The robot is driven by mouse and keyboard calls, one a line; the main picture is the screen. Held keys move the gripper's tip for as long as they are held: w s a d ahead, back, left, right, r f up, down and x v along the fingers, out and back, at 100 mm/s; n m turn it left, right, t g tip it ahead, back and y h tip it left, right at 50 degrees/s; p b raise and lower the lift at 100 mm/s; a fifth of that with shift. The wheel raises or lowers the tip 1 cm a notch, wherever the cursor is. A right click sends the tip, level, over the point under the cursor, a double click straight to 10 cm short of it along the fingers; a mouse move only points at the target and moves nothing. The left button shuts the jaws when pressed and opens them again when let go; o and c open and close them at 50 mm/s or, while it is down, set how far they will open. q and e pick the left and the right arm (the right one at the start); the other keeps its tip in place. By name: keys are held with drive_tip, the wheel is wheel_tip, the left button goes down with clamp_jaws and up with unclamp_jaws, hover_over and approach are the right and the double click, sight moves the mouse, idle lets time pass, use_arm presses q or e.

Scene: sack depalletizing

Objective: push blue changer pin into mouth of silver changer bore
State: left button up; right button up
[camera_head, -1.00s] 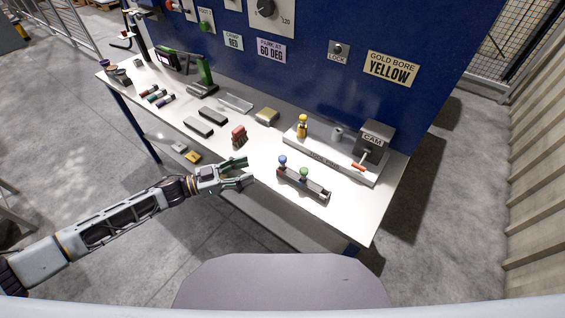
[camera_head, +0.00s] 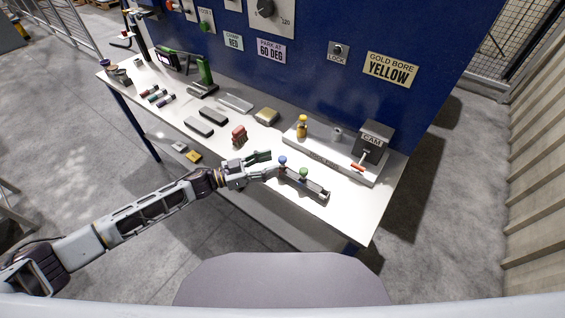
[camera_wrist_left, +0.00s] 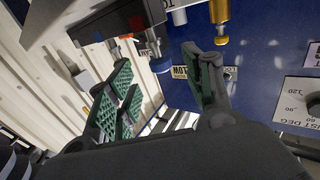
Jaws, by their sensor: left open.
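A green-topped pin (camera_head: 304,172) stands in the same rack. The silver changer bore, seemingly the short grey cylinder (camera_head: 337,133), is on the raised plate behind. My left gripper (camera_head: 273,164) is open, just left of the blue pin, with its fingers pointing at it. My right gripper is out of view.
A yellow-gold cylinder (camera_head: 302,128) and a grey CAM block (camera_head: 374,140) with an orange-tipped lever (camera_head: 359,167) are on the plate. A red block (camera_head: 239,136) stands behind my left gripper. The bench (camera_head: 352,212) is clear right of the rack.

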sight(282, 158)
use_arm(q)
drive_tip(key=shift+d, duration=0.1)
drive_tip(key=shift+w+d+r, duration=0.15)
drive_tip(key=shift+w+d, duration=0.05)
drive_tip(key=shift+d, duration=0.25)
drive_tip(key=shift+w+d+r, duration=0.1)
drive_tip(key=shift+w+d, duration=0.1)
drive_tip(key=shift+d, duration=0.2)
drive_tip(key=shift+p+x, duration=0.4)
drive_tip(key=shift+x, duration=0.45)
drive_tip(key=shift+w+d, duration=0.25)
drive_tip(key=shift+d, duration=0.4)
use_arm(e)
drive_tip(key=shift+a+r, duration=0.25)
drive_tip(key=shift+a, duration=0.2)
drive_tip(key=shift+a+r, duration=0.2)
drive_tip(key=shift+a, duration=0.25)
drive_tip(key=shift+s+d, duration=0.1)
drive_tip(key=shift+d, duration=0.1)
